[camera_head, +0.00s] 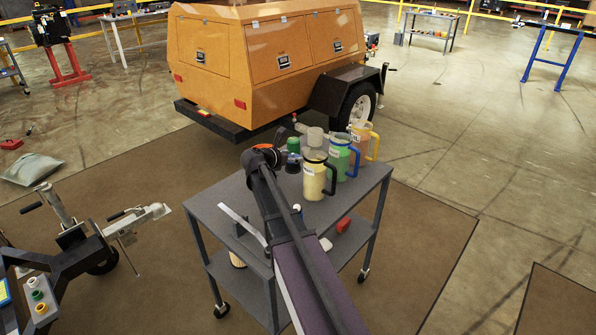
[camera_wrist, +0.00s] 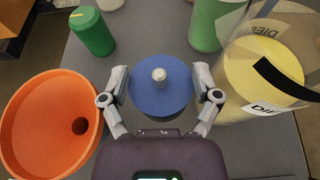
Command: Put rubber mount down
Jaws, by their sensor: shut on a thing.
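The rubber mount (camera_wrist: 160,100) shows in the wrist view as a blue disc with a pale stud in its centre. My gripper (camera_wrist: 161,78) is shut on it, one finger at each side. In the head view, the dark blue mount (camera_head: 293,166) is small and partly hidden, over the top of the grey cart (camera_head: 222,212). I cannot tell whether the mount touches the cart top. My own arm covers part of the cart in the head view.
An orange funnel (camera_wrist: 38,125) lies close left of my gripper. A green bottle (camera_wrist: 92,32) stands ahead-left. A yellow jug (camera_head: 314,178), a green jug (camera_head: 339,152) and an amber jug (camera_head: 361,138) stand right. A yellow trailer (camera_head: 262,60) is behind the cart.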

